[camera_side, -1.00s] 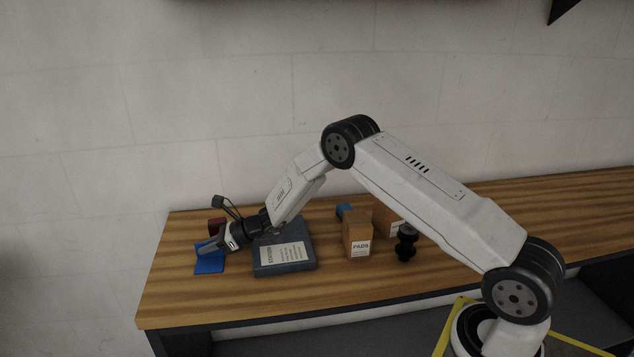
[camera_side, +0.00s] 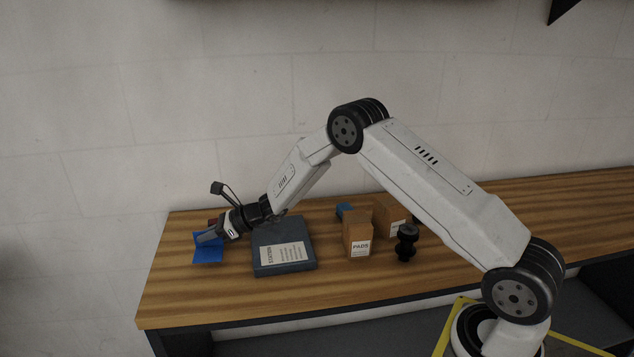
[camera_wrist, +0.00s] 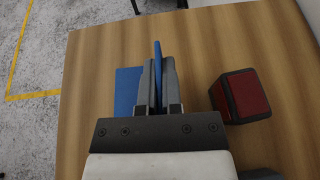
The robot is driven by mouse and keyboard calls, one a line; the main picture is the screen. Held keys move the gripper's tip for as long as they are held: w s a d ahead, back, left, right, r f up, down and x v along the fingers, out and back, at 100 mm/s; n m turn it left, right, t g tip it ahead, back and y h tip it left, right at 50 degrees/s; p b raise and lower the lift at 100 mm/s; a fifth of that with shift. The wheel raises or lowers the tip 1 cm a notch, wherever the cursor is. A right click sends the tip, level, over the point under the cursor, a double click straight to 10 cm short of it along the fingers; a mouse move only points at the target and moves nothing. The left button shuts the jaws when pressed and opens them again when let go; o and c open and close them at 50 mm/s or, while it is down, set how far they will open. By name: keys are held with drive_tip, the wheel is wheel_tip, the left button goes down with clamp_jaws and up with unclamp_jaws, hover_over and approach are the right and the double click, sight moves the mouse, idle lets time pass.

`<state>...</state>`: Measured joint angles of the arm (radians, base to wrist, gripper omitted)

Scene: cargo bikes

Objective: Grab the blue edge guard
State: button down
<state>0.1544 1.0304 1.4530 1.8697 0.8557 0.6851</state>
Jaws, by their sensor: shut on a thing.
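The blue edge guard (camera_side: 207,253) is at the far left of the table in the side view. In the wrist view one blue flange stands upright between the fingers, and a flat flange (camera_wrist: 125,95) spreads to their left. My gripper (camera_side: 204,239) is shut on the upright flange, and its two fingers (camera_wrist: 158,75) press it from both sides. The guard appears slightly above the wood. The fingers and palm hide part of it.
A red block with dark sides (camera_wrist: 246,95) stands close to the right of my fingers. A dark labelled box (camera_side: 285,258), cardboard boxes (camera_side: 358,234), a small blue item (camera_side: 344,210) and a black part (camera_side: 406,243) stand further right. The table's left edge is near.

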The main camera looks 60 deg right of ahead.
sight(221, 252)
drive_tip(key=s+r, duration=0.4)
drive_tip(key=r, duration=0.1)
drive_tip(key=shift+s+d+r, duration=0.1)
drive_tip(key=shift+s, duration=0.05)
drive_tip(key=s+r, duration=0.4)
drive_tip(key=s, duration=0.5)
drive_tip(key=shift+d, duration=0.2)
drive_tip(key=shift+s, duration=0.1)
